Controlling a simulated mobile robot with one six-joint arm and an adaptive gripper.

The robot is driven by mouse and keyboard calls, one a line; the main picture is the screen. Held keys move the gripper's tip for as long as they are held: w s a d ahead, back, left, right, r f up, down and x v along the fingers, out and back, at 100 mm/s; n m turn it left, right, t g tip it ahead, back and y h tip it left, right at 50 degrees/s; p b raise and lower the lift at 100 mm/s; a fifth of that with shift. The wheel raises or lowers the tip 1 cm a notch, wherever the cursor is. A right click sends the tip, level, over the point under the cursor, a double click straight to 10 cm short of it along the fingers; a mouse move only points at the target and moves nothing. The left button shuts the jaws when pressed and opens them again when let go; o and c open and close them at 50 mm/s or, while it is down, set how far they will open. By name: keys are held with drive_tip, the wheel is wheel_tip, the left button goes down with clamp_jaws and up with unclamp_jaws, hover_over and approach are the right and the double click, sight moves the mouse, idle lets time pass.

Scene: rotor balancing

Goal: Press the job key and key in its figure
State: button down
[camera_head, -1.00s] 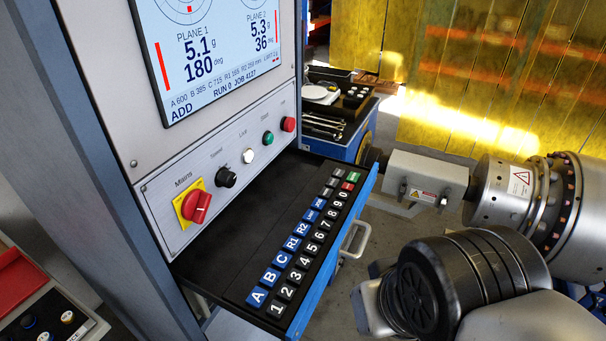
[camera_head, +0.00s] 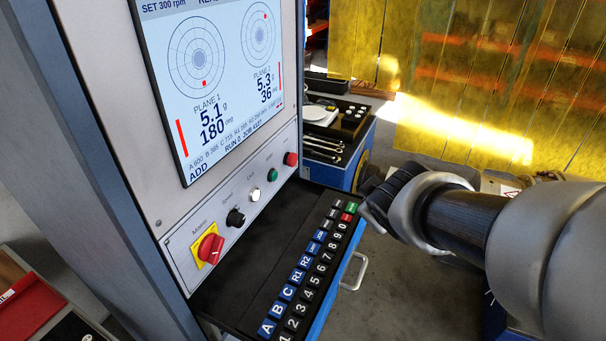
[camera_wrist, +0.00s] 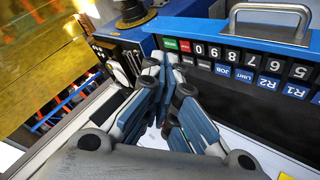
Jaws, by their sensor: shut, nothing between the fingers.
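The keypad (camera_head: 300,268) sits on a pulled-out black drawer below the screen. Its blue JOB key (camera_head: 320,236) lies toward the far end of the blue row; it also shows in the wrist view (camera_wrist: 222,71). Number keys run alongside, with a red and a green key (camera_head: 351,207) at the far end. The screen (camera_head: 210,85) shows ADD and a line reading RUN 0 JOB 4127. My gripper (camera_head: 368,203) is beside the far end of the keypad. In the wrist view its closed, empty fingers (camera_wrist: 160,65) appear near the green key; contact cannot be told.
The control panel has a red mains switch (camera_head: 209,249) and several knobs and buttons above the drawer. A drawer handle (camera_head: 357,272) sticks out at the front. A blue cart with tools (camera_head: 335,130) stands behind. A yellow curtain (camera_head: 480,90) hangs at the back.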

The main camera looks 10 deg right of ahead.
drive_tip(key=w+a+n+y+p, duration=0.3)
drive_tip(key=w+n+p, duration=0.2)
drive_tip(key=w, duration=0.2)
drive_tip(key=n+g+y+p, duration=0.1)
drive_tip(key=n+y+p, duration=0.3)
drive_tip(key=n+y, duration=0.1)
hover_over(318, 237)
wheel_tip(318, 237, down, 3)
drive_tip(key=shift+s, duration=0.1)
drive_tip(key=shift+f, duration=0.1)
wheel_tip(318, 237, down, 8)
drive_tip(key=b, duration=0.9)
drive_tip(key=shift+f, duration=0.25)
drive_tip(key=shift+f, duration=0.1)
drive_tip(key=shift+f, duration=0.3)
